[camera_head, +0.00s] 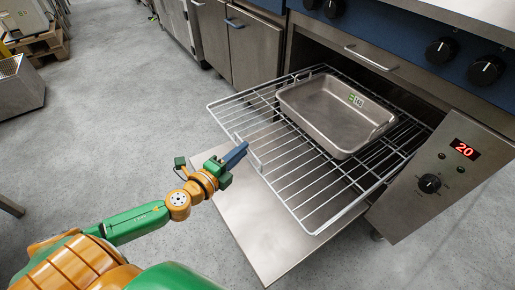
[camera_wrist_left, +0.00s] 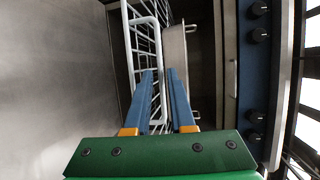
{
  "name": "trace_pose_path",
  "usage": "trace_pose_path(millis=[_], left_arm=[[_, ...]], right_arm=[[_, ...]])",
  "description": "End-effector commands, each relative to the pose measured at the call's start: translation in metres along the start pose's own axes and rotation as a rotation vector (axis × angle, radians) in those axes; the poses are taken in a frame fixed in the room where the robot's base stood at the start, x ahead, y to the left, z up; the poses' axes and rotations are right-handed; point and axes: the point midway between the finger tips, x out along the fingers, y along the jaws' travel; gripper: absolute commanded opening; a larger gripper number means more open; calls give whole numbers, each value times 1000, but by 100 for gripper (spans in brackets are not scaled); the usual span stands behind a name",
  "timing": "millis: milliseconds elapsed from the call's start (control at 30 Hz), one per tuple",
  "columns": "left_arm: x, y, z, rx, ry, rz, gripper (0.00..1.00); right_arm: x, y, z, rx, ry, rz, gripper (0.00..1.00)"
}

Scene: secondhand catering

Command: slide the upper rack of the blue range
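The blue range has a blue front panel (camera_head: 404,38) and an open oven cavity. Its wire rack (camera_head: 305,201) sticks well out of the cavity, above the lowered oven door (camera_head: 247,222). A metal roasting pan (camera_head: 323,112) with a green-and-white label lies on the rack. A small wire handle (camera_head: 254,158) is at the rack's front edge; it also shows in the left wrist view (camera_wrist_left: 157,48). My left gripper (camera_head: 244,148) is at this handle, its blue fingers (camera_wrist_left: 160,72) apart. The handle bar appears between or just beyond them; contact is unclear. My right gripper is out of view.
A control box (camera_head: 445,178) with a red "20" display and a knob stands right of the rack. A bar handle (camera_head: 369,58) is above the cavity. Steel cabinets (camera_head: 254,50) stand to the left. The grey floor (camera_head: 120,110) in front is mostly clear.

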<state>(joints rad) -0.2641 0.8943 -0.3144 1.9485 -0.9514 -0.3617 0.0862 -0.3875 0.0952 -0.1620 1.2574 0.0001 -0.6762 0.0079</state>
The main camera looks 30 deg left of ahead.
Motion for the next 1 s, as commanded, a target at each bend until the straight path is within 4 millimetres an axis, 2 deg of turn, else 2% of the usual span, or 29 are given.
trace_pose_path(millis=[400,567,800,833,900,1000], left_arm=[[54,-1,1,-3,-2,-1,22],[62,-1,1,-2,-2,1,22],[63,-1,1,-2,-2,1,22],[63,-1,1,-2,-2,1,19],[63,-1,1,-3,-2,1,0],[63,-1,1,-3,-2,2,0]], right_arm=[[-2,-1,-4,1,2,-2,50],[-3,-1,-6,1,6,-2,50],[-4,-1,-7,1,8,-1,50],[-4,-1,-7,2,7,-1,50],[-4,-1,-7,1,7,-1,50],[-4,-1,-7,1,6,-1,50]])
